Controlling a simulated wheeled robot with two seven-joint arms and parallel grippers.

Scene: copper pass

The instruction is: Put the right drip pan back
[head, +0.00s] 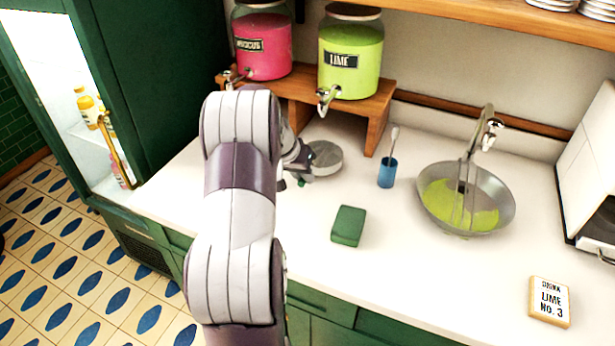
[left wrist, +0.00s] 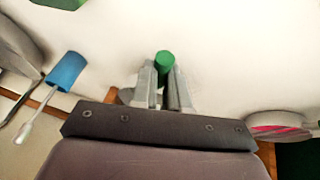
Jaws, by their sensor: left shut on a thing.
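The right drip pan (head: 326,157) is a shallow round grey pan on the white counter, in front of the stand and below the lime dispenser. My left gripper (head: 301,168) is at its left side; the arm hides part of the jaws. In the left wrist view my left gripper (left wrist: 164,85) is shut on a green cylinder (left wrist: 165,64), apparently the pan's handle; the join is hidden. Only a grey sliver of the pan (left wrist: 127,96) shows beside the fingers. I cannot tell whether the pan touches the counter. My right gripper is not in view.
The wooden stand (head: 375,115) carries the lime dispenser (head: 350,75) and a pink dispenser (head: 262,55). Another pan with pink in it (left wrist: 280,125) is at the right. A blue cup (head: 387,173), green sponge (head: 348,226) and sink bowl (head: 490,215) stand nearby.

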